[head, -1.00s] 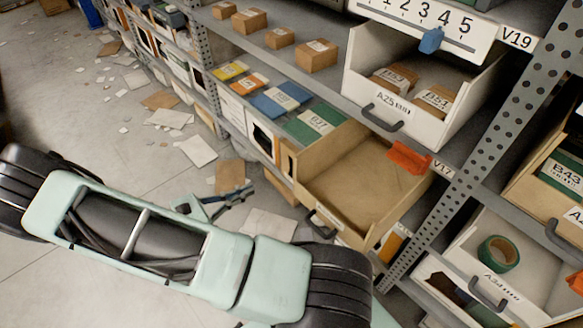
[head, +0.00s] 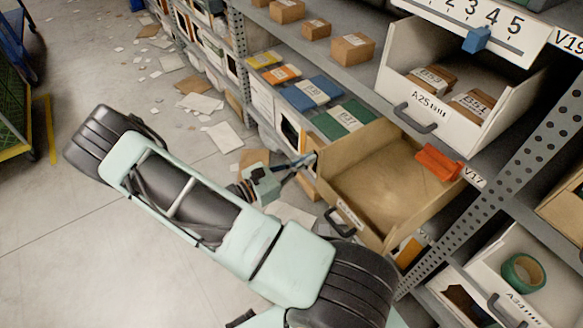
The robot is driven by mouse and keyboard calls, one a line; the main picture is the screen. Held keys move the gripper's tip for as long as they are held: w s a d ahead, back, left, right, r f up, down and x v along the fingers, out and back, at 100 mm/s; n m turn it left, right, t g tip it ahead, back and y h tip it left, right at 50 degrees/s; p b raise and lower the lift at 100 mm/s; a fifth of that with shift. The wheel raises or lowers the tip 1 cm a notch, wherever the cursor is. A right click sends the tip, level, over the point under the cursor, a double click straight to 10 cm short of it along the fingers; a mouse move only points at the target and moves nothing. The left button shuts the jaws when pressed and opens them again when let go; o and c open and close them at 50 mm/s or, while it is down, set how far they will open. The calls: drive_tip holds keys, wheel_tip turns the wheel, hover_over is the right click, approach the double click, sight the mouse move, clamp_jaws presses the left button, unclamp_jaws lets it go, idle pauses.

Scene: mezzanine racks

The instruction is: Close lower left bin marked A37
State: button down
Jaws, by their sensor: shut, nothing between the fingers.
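A wooden bin (head: 340,182) is pulled out of the lower shelf, left of the perforated post. It is open at the top and looks empty. Its front has a dark handle (head: 341,224) and a small label (head: 349,213) that is too small to read. My gripper (head: 309,160) is shut and empty. Its tips are near the bin's left side, close to the upper front corner; I cannot tell whether they touch. My arm lies across the lower left, in front of the aisle floor.
White bin A25 (head: 440,125) sits above, with boxes inside. A red clip (head: 438,165) is on the shelf edge at the wooden bin's right. The perforated post (head: 500,178) stands right. Bin A34 (head: 540,300) holds green tape. Papers litter the floor (head: 90,215); the left aisle is open.

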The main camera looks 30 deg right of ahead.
sight(323, 151)
drive_tip(key=shift+d, duration=0.65)
drive_tip(key=shift+d, duration=0.1)
drive_tip(key=w+d, duration=0.1)
drive_tip(key=d, duration=1.7)
drive_tip(key=shift+w+d, duration=0.2)
drive_tip(key=shift+w, duration=0.05)
drive_tip(key=shift+r, duration=0.1)
drive_tip(key=shift+a+p, duration=0.1)
drive_tip(key=shift+p, duration=0.2)
drive_tip(key=a, duration=0.9)
drive_tip(key=s+a+p, duration=0.1)
drive_tip(key=a, duration=0.4)
